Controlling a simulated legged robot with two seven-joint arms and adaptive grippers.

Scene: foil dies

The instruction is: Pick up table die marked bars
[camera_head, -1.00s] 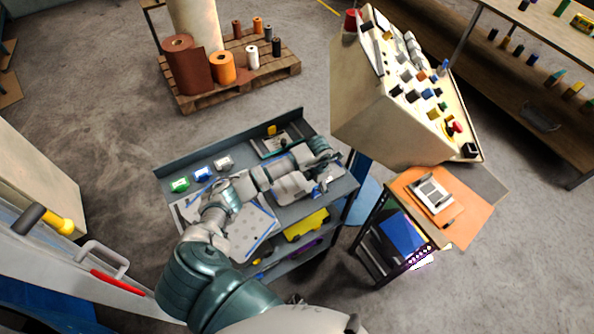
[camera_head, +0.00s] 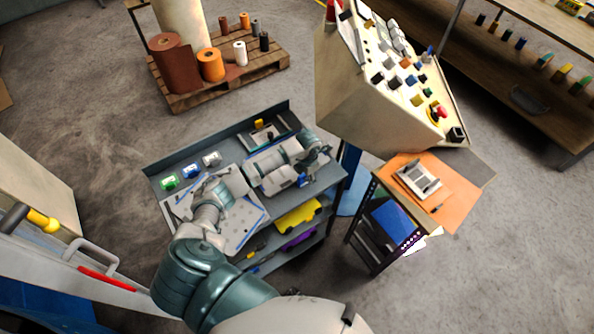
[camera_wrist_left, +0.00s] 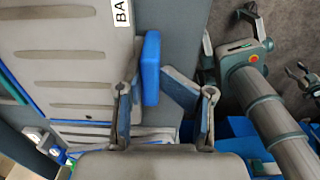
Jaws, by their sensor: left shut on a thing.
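A grey grooved die (camera_wrist_left: 70,65) fills the left of the left wrist view. Its white label (camera_wrist_left: 122,14) is cut off and shows only "BA". A blue handle (camera_wrist_left: 151,68) stands at its right edge. My left gripper (camera_wrist_left: 165,105) is shut on this handle, its fingers either side of it. In the head view my left gripper (camera_head: 317,158) is over the right part of the grey table (camera_head: 162,172), and my arm hides most of the die. My right gripper (camera_wrist_left: 228,40) shows at the right of the left wrist view, fingers apart and empty.
Small green (camera_head: 169,182), blue (camera_head: 190,170) and white (camera_head: 211,158) rolls stand at the table's left. A speckled plate (camera_head: 240,225) lies in front. A beige console (camera_head: 350,95) stands close on the right.

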